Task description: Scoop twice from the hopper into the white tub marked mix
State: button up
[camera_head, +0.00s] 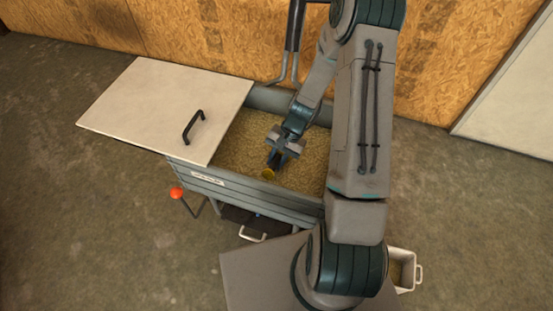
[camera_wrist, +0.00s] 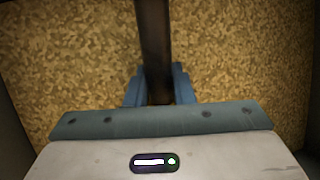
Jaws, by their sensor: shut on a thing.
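The hopper (camera_head: 240,193) is a grey box filled with tan grain (camera_head: 238,140), and its top is partly uncovered. My gripper (camera_head: 278,156) is over the grain inside the hopper. In the wrist view my gripper (camera_wrist: 160,92) is shut on a dark bar-like handle (camera_wrist: 153,40), which looks like the scoop's.
A pale lid (camera_head: 165,105) with a black handle (camera_head: 193,126) covers the hopper's left part. A red-knobbed lever (camera_head: 177,193) sticks out at the front left. A white handle (camera_head: 253,238) shows below the hopper. An OSB wall (camera_head: 170,40) stands behind. Left floor is clear.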

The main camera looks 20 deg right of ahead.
notch_tip(320, 180, up, 25)
jog(key=p, duration=1.7)
jog(key=shift+p, duration=0.3)
dwell(0.9)
jog(key=shift+w+r, duration=0.1)
dwell(0.4)
